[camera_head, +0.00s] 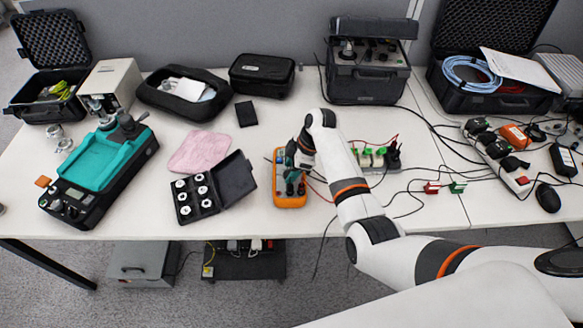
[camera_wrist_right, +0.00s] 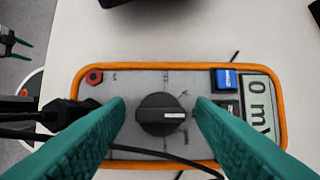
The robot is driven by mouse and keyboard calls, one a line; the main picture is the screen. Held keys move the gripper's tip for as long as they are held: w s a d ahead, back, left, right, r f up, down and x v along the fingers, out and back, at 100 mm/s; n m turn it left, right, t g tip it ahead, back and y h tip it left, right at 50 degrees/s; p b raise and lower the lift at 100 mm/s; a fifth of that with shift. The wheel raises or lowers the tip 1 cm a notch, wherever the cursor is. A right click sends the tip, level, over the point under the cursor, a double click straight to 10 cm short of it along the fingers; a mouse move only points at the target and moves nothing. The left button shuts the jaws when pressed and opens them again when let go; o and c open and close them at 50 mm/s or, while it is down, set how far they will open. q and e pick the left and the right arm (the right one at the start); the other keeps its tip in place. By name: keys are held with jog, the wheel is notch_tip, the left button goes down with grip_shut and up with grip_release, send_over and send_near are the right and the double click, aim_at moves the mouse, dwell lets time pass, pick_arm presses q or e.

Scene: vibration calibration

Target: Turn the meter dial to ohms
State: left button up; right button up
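The meter (camera_head: 290,202) is an orange-edged box with a grey face, lying on the white table near its front edge. In the right wrist view, its round black dial (camera_wrist_right: 162,115) has a white pointer mark that points right. My right gripper (camera_head: 292,172) is over the meter. Its teal fingers stand open on either side of the dial (camera_wrist_right: 159,105), with a small gap on each side. The meter's display (camera_wrist_right: 260,108) reads "0 m", with the rest unclear. A black lead plugs into the meter's left part in this view. My left gripper is not in view.
A black case of white round pieces (camera_head: 197,197) lies open left of the meter, beside a pink cloth (camera_head: 199,151). Thin cables (camera_head: 400,195) cross the table right of my arm. A black equipment case (camera_head: 367,80) stands behind. The table's front edge is close to the meter.

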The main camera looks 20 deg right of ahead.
jog(key=c, duration=0.8)
jog(key=shift+r+m+p, duration=0.2)
jog(key=shift+m+p, duration=0.4)
jog(key=shift+p, duration=0.35)
jog(key=shift+s+m+t+h+p, duration=0.1)
jog(key=shift+m+t+h+p, duration=0.35)
jog(key=shift+m+p, duration=0.75)
jog(key=m+t+p, duration=0.1)
jog(key=m+p, duration=0.1)
jog(key=shift+a+m+p, duration=0.15)
jog(key=shift+m+p, duration=0.15)
jog(key=shift+m, duration=0.1)
jog(key=shift+f+m+t+h+p, duration=0.1)
jog(key=shift+m+t+h+p, duration=0.2)
jog(key=shift+m+p, duration=0.3)
jog(key=o, duration=1)
jog(key=shift+f, duration=0.1)
